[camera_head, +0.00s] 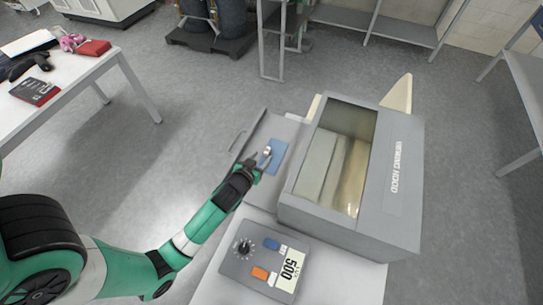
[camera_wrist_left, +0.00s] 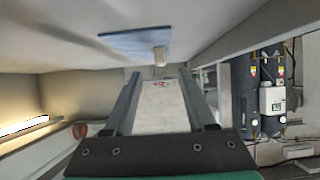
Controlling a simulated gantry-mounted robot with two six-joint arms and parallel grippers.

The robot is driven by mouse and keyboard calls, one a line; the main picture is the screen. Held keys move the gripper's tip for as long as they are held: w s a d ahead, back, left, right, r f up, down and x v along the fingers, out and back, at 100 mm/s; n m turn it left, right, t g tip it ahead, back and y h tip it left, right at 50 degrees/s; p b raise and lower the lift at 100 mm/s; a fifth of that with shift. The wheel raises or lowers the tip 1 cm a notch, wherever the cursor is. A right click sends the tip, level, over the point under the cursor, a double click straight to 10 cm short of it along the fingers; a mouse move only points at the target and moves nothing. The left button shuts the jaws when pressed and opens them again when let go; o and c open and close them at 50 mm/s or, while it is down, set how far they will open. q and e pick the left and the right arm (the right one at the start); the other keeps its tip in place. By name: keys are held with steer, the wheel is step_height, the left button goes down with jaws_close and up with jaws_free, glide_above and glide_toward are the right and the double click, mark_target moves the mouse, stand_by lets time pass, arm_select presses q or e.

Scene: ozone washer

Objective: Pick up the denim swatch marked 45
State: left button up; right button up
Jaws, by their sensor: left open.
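The blue denim swatch (camera_head: 275,158) lies flat on the grey tray beside the viewing hood, with a small pale tab (camera_head: 267,150) at its left side. No number can be read on it. In the left wrist view the swatch (camera_wrist_left: 125,42) and its pale tab (camera_wrist_left: 160,56) show beyond the fingertips. My left gripper (camera_head: 260,164) is at the swatch's near left edge, and covers part of it in the head view. Its two fingers (camera_wrist_left: 159,82) stand apart in the wrist view, with nothing visibly held between them. My right gripper is not in view.
The grey viewing hood (camera_head: 400,185) stands right of the tray (camera_head: 254,143). A control box (camera_head: 238,268) with a knob and a display reading 500 sits in front. A white table (camera_head: 95,65) with items stands at the far left. Open floor lies between.

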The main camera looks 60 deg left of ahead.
mark_target(266, 152)
arm_select(q)
steer(key=b+x, duration=0.2)
steer(key=x, duration=0.3)
steer(key=shift+a+f, duration=0.1)
steer(key=shift+f, duration=0.05)
jaws_close()
